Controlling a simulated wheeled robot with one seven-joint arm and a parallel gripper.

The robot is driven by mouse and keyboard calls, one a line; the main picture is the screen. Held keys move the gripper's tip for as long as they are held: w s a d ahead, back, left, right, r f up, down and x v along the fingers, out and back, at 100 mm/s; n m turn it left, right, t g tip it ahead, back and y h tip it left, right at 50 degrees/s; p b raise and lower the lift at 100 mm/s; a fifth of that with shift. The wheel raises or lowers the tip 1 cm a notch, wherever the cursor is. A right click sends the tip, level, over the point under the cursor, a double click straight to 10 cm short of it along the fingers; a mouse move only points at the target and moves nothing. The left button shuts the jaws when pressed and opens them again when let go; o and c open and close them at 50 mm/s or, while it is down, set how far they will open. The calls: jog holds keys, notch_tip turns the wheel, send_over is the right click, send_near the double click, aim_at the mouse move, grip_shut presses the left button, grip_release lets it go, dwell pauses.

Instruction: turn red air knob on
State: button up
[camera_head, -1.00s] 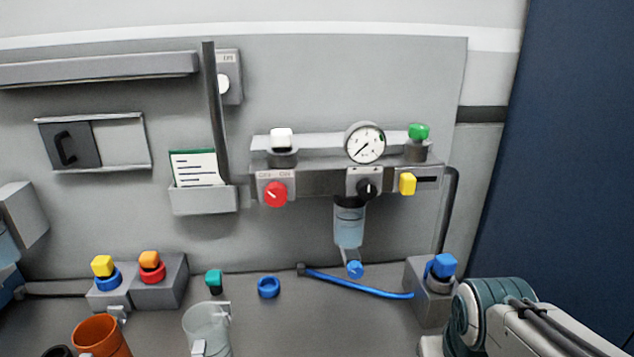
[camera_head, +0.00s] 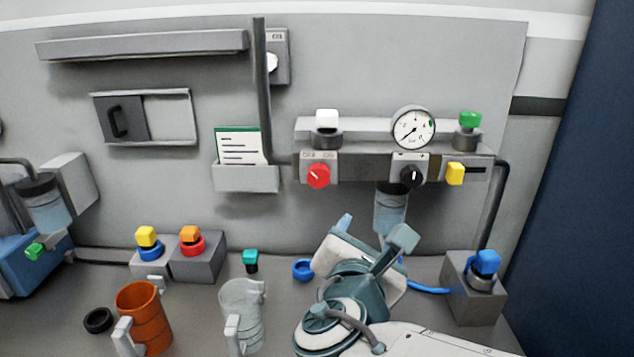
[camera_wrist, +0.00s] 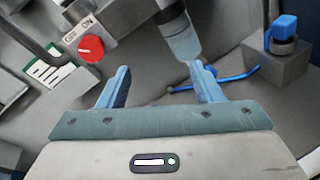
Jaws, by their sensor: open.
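The red air knob (camera_head: 318,176) sits on the left end of the grey air unit on the back panel. Small OFF and ON marks stand above it, and its white pointer line slants toward the upper left. In the wrist view the red knob (camera_wrist: 91,48) is at the upper left, beyond the left finger and apart from it. My gripper (camera_wrist: 160,80) is open, with two blue fingers and nothing between them. In the head view my gripper (camera_head: 372,228) is below the air unit, lower than the knob and to its right.
A pressure gauge (camera_head: 414,127), black knob (camera_head: 412,176), yellow slider (camera_head: 455,174) and clear filter bowl (camera_head: 390,210) are on the unit. A card holder (camera_head: 246,179) is left of the knob. Cups, coloured buttons and a blue hose (camera_head: 428,289) are on the bench.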

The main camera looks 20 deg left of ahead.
aim_at(318, 179)
jog(key=s+a+r+n+t+y, duration=0.1)
jog(key=s+a+r+n+y, duration=0.3)
jog(key=a, duration=0.3)
jog(key=shift+n, duration=0.6)
jog(key=x, duration=1)
jog(key=p+x, duration=0.1)
jog(key=x, duration=0.4)
jog(key=shift+d+f, duration=0.2)
jog(key=shift+f, duration=0.1)
jog(key=shift+c, duration=0.3)
jog(key=c, duration=0.9)
jog(key=shift+a, duration=0.1)
